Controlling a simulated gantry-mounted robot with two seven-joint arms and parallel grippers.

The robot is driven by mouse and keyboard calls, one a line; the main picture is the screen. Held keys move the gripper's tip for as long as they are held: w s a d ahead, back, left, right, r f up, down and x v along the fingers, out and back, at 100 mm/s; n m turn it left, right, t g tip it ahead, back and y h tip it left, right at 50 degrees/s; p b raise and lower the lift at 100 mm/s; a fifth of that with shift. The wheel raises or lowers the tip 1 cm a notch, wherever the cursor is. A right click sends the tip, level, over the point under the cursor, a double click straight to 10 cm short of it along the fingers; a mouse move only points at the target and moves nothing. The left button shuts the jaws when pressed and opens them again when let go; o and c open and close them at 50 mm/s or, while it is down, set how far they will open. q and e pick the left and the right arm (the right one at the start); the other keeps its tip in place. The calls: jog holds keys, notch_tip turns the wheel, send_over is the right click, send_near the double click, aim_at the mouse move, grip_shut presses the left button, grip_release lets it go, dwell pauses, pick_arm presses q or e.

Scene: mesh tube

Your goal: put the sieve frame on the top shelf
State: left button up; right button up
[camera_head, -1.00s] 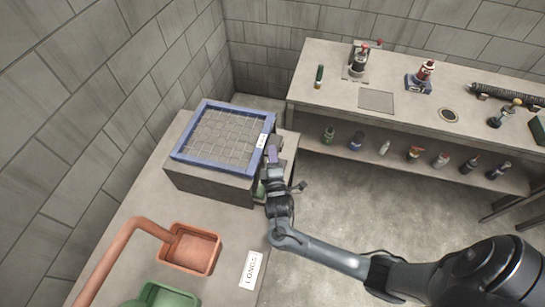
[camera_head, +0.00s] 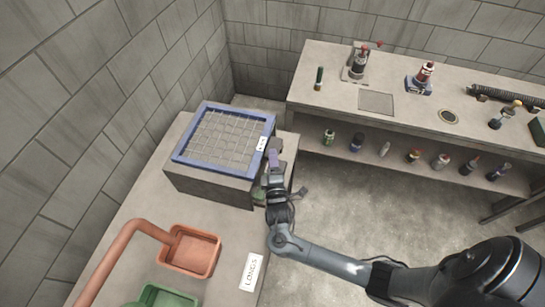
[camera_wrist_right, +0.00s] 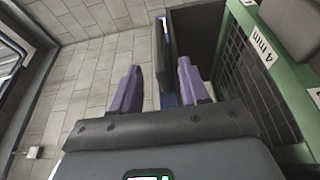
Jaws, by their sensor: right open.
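The sieve frame, a blue square frame with a wire mesh and a white label (camera_head: 219,107), lies flat on top of a grey box-like stand (camera_head: 205,187) at the left in the head view. My right gripper (camera_head: 273,150) is at the frame's right edge, beside the label. In the right wrist view its purple fingers (camera_wrist_right: 158,75) stand apart, with a narrow dark blue-grey edge between them. Whether the fingers touch it cannot be told. A green mesh frame labelled 4 mm (camera_wrist_right: 228,75) shows at the right there. My left gripper is not in view.
A long bench (camera_head: 400,108) with bottles and tools on top and several bottles on its lower shelf stands at the right. Floor between is clear.

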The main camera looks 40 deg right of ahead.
jog(key=s+a+f+m+g+y, duration=0.3)
jog(key=s+a+m+g+y, duration=0.25)
jog(key=s+a+y, duration=0.45)
jog(key=s+r+m+g, duration=0.1)
jog(key=s+r+g, duration=0.1)
jog(key=s, duration=0.5)
jog(key=s+a+r+m+g, duration=0.1)
jog(key=s+r+m+g, duration=0.1)
jog(key=s, duration=0.6)
jog(key=shift+s+r+g+y+p, duration=0.15)
jog(key=shift+r+g+y+p, duration=0.3)
jog(key=shift+g, duration=0.4)
